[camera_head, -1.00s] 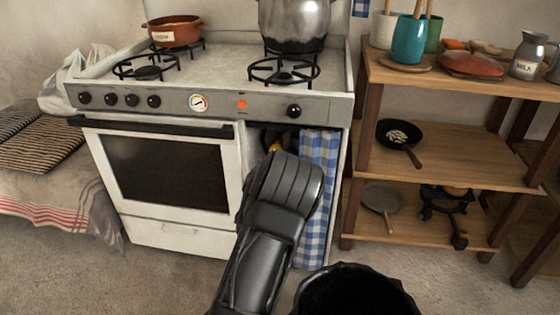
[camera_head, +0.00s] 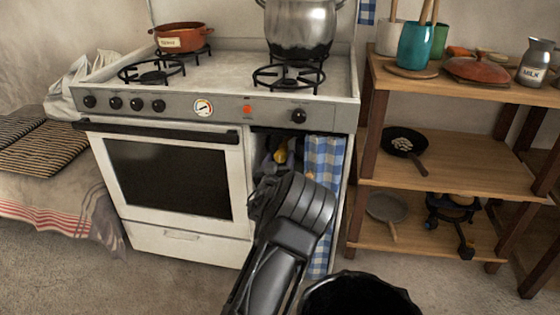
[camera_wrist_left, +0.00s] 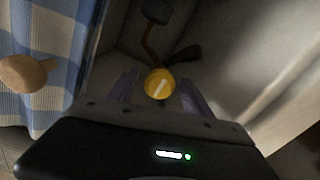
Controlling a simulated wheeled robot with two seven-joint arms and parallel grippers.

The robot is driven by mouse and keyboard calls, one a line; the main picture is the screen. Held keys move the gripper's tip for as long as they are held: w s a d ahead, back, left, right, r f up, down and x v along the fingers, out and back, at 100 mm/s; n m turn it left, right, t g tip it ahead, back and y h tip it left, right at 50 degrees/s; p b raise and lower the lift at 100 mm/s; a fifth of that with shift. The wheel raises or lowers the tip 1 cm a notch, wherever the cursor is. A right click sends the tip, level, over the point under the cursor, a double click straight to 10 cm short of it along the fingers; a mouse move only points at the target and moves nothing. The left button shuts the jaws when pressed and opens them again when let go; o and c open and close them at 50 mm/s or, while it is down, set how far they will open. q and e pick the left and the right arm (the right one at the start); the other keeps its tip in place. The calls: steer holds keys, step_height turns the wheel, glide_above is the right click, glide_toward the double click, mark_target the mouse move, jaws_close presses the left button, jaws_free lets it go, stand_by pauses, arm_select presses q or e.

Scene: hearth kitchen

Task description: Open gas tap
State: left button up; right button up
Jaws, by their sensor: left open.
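The gas tap is a yellow round knob with a pale bar across its face (camera_wrist_left: 159,83), inside the open compartment at the right of the stove (camera_head: 205,105). A bit of yellow (camera_head: 281,151) shows there in the head view. My left gripper (camera_head: 268,182) reaches into the compartment opening, below that yellow bit. In the left wrist view its two fingers are open, one on each side of the knob. Whether they touch it I cannot tell. The arm hides part of the compartment in the head view. My right gripper is not in view.
A blue checked curtain (camera_head: 322,165) hangs at the compartment's right side. A wooden knob (camera_wrist_left: 25,74) stands out in front of it. A dark-headed part on a brown stem (camera_wrist_left: 155,14) lies behind the tap. A wooden shelf (camera_head: 440,165) stands to the right.

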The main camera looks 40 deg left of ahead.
arm_select(q)
jaws_close()
stand_by(0.8)
